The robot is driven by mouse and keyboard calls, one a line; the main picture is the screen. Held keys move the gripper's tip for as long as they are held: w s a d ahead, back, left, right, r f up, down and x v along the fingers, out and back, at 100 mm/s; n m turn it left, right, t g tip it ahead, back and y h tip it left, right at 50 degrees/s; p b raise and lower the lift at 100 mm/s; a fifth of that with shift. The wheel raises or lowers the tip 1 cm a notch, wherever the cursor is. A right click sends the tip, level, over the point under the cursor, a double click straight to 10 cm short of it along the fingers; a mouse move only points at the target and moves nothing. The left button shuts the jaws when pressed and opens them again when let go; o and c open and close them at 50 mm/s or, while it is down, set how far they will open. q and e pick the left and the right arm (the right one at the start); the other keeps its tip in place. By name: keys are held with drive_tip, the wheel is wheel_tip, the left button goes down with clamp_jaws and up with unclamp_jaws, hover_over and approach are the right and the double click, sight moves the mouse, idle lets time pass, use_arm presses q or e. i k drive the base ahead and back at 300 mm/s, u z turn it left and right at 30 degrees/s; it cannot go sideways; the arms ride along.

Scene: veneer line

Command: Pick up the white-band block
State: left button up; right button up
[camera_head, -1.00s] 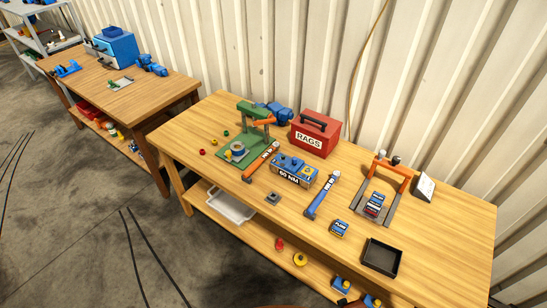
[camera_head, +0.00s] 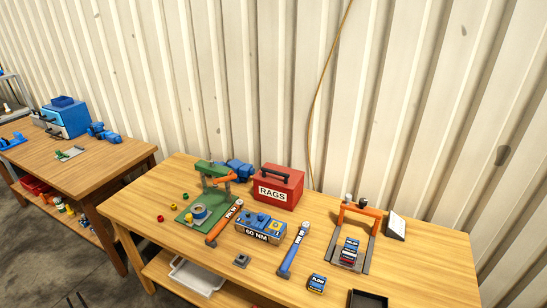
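A small blue block (camera_head: 317,283) with a pale lettered label lies on the near right part of the wooden table. A second block (camera_head: 349,250), dark blue with white and red bands, sits on the grey base of an orange-barred frame (camera_head: 361,211). The bands are too small to tell for certain which one is the white-band block. Neither of my grippers shows in the head view.
The table (camera_head: 420,272) also holds a red RAGS box (camera_head: 276,189), a blue 60 NM unit (camera_head: 260,228), a blue-handled tool (camera_head: 293,252), an orange-handled tool (camera_head: 223,224), a green stand (camera_head: 211,177) and a black tray (camera_head: 367,299), cut by the bottom edge.

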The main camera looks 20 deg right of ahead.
sight(351, 246)
drive_tip(key=u, duration=1.65)
drive_tip(key=k, duration=1.15)
drive_tip(key=z, duration=2.15)
